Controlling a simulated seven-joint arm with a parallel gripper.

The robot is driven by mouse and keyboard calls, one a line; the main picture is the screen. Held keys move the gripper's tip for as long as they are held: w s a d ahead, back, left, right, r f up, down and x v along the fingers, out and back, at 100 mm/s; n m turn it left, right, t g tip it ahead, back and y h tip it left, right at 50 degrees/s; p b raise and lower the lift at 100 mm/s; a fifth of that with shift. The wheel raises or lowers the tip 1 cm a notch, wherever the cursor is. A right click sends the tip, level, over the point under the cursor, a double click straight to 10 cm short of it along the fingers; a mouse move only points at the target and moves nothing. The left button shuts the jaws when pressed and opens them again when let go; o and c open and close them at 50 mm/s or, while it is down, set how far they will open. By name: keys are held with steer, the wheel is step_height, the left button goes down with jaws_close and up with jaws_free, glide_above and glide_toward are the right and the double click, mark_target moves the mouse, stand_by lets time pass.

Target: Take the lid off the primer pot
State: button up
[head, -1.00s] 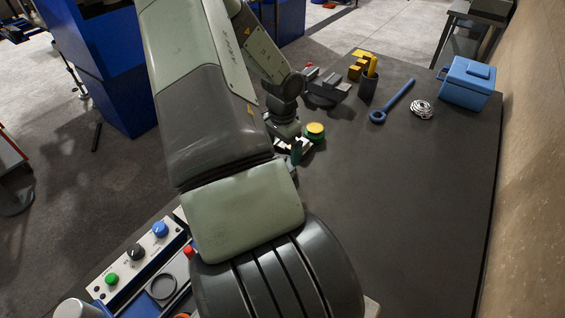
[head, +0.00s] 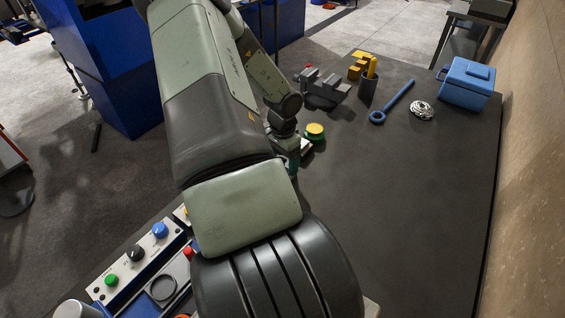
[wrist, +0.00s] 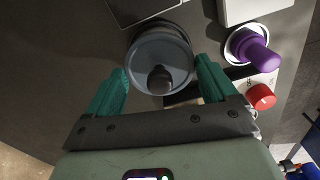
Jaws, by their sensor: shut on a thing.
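A round grey lid (wrist: 150,52) with a dark knob (wrist: 160,78) is in the middle of the wrist view, seen from above. I take it to be the primer pot's lid. My gripper (wrist: 161,84) has its two teal fingers on the lid's left and right sides, shut on it across its width. The pot below is mostly hidden by the lid, and I cannot tell whether the lid is seated or raised. In the head view my gripper (head: 293,167) is small and partly covered by my arm; the lid does not show clearly there.
In the wrist view a purple knob (wrist: 252,52) and a red knob (wrist: 261,96) stand close at the right. In the head view a yellow-topped green round thing (head: 315,131) is near my gripper.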

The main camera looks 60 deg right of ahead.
steer(key=shift+r, duration=0.1)
steer(key=r, duration=0.9)
steer(key=shift+s+d, duration=0.1)
steer(key=shift+s, duration=0.15)
steer(key=s+d+f, duration=0.3)
steer(key=s, duration=0.7)
glide_above(317, 183)
step_height(317, 183, down, 5)
steer(key=shift+f, duration=2.3)
steer(key=shift+f, duration=0.1)
steer(key=o, duration=0.8)
step_height(317, 183, up, 12)
steer(key=shift+r, duration=0.15)
